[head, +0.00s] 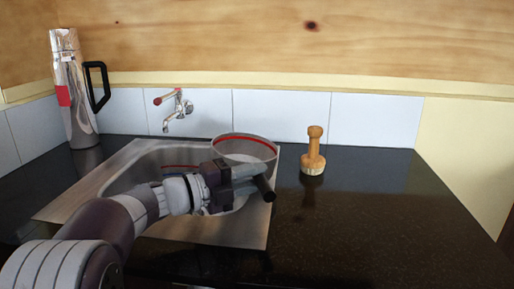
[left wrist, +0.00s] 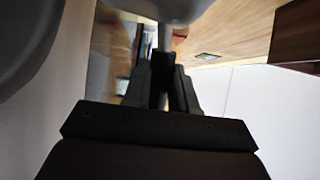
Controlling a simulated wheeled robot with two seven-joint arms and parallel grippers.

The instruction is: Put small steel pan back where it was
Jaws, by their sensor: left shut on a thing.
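The small steel pan (head: 246,149), silver with a red line around its rim, is over the right part of the sink. Its dark handle end (head: 266,189) sticks out past my left gripper (head: 236,180) toward the lower right. The gripper is shut on the handle and hides part of the pan's lower side. In the left wrist view the fingers (left wrist: 162,85) close on the handle, and the pan's grey body (left wrist: 165,8) shows at the top edge. I cannot tell whether the pan touches the sink. My right gripper is not in view.
The steel sink (head: 240,233) is set in a black counter (head: 380,225). A tap (head: 176,108) is on the tiled wall behind. A steel flask (head: 75,95) with a black handle stands at the back left. A wooden tool (head: 313,152) stands right of the pan. The counter's right side is clear.

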